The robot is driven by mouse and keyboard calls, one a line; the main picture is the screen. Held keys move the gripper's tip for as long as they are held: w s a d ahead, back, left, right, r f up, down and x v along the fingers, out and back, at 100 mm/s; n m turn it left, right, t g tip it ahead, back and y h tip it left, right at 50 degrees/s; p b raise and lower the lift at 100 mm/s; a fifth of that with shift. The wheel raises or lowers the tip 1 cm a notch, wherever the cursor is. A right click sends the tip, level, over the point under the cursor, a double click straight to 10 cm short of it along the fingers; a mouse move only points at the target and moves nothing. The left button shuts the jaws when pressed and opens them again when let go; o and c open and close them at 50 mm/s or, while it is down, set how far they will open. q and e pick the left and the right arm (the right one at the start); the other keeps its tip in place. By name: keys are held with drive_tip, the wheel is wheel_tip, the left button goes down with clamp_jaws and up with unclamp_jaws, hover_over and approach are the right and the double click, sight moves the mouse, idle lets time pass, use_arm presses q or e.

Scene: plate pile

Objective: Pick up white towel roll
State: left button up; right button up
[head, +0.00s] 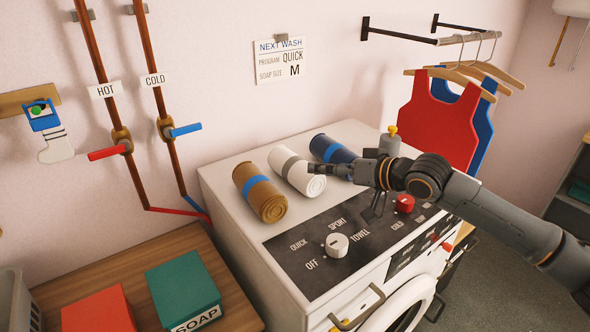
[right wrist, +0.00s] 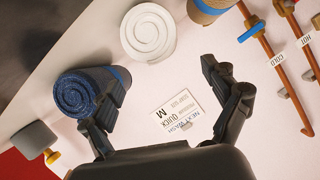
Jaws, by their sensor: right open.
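The white towel roll (head: 298,172) with a grey band lies on top of the washing machine, between the brown roll and the blue roll. Its spiral end (right wrist: 150,32) shows near the top of the right wrist view. My right gripper (head: 345,190) is open and empty, just right of the white roll's near end; one finger overlaps that end in the head view. In the right wrist view the gripper (right wrist: 148,95) has nothing between its fingers, and the white roll appears beyond the fingertips. I cannot tell if a finger touches it. My left gripper is not in view.
A brown roll with a blue band (head: 260,196) lies left, a dark blue roll (head: 333,150) lies right, close to one finger (right wrist: 75,97). The washing machine (head: 225,187) has a white knob (head: 337,245) and red knob (head: 404,203). Hot and cold pipes stand left.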

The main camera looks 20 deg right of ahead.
sight(302, 168)
drive_tip(key=x, duration=0.4)
drive_tip(key=shift+w+a+f+p, duration=0.1)
drive_tip(key=shift+w+a+p, duration=0.1)
drive_tip(key=shift+w+p, duration=0.15)
drive_tip(key=shift+w+a+f, duration=0.1)
drive_tip(key=p+x, duration=0.1)
drive_tip(key=x, duration=0.1)
drive_tip(key=p+x, duration=0.1)
drive_tip(key=x, duration=0.1)
drive_tip(key=shift+w+f, duration=0.25)
drive_tip(key=shift+f, duration=0.1)
drive_tip(key=shift+s, duration=0.1)
drive_tip(key=c, duration=1.4)
